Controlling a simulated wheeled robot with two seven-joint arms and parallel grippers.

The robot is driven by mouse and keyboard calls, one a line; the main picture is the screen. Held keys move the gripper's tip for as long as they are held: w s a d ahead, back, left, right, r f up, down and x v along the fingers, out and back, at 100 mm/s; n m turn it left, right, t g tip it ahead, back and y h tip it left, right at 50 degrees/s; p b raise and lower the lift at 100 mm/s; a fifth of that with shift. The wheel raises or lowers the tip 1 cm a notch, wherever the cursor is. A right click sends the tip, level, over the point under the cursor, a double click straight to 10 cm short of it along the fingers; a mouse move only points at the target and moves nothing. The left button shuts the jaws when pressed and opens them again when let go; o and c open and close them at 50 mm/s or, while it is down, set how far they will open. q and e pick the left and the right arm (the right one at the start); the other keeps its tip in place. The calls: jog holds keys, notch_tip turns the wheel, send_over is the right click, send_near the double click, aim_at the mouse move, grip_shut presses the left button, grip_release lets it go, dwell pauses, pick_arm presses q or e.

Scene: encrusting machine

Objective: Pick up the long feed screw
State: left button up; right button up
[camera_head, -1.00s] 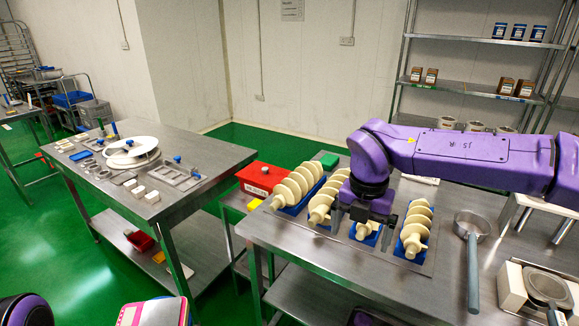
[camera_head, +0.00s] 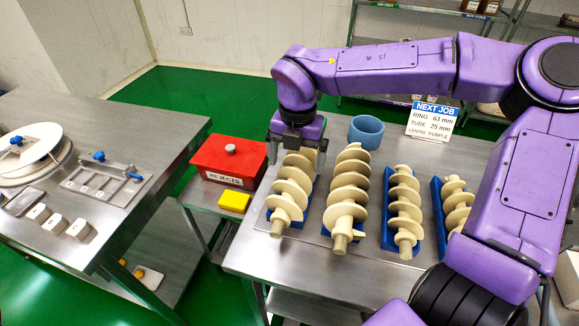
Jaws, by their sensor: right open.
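Several cream feed screws lie side by side in blue holders on the right-hand steel table. The leftmost screw (camera_head: 291,186) is thick, the second (camera_head: 348,188) is thick and looks longest, the third (camera_head: 403,205) is thinner, and the fourth (camera_head: 456,203) is partly hidden by my right arm. My right gripper (camera_head: 298,154) is open at the far end of the leftmost screw, with its fingers to either side of it. I cannot tell whether they touch it. My left gripper is not in view.
A red rejects box (camera_head: 229,161) and a yellow block (camera_head: 235,201) stand left of the screws. A blue ring (camera_head: 366,131) and a "NEXT JOB" sign (camera_head: 432,121) stand behind them. Another steel table (camera_head: 130,130) with parts is at left.

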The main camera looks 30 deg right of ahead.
jog(key=shift+s+f, duration=0.45)
jog(key=shift+s, duration=0.05)
jog(key=shift+s+f, duration=0.15)
jog(key=shift+f, duration=0.2)
jog(key=f, duration=0.1)
jog(key=w+f, duration=0.1)
jog(key=f, duration=0.1)
jog(key=f+p, duration=0.1)
jog(key=f, duration=0.1)
jog(key=shift+w+a, duration=0.1)
jog(key=shift+w, duration=0.15)
jog(key=shift+s+f, duration=0.1)
jog(key=shift+f, duration=0.1)
jog(key=shift+s, duration=0.15)
jog(key=shift+r, duration=0.1)
jog(key=c, duration=1)
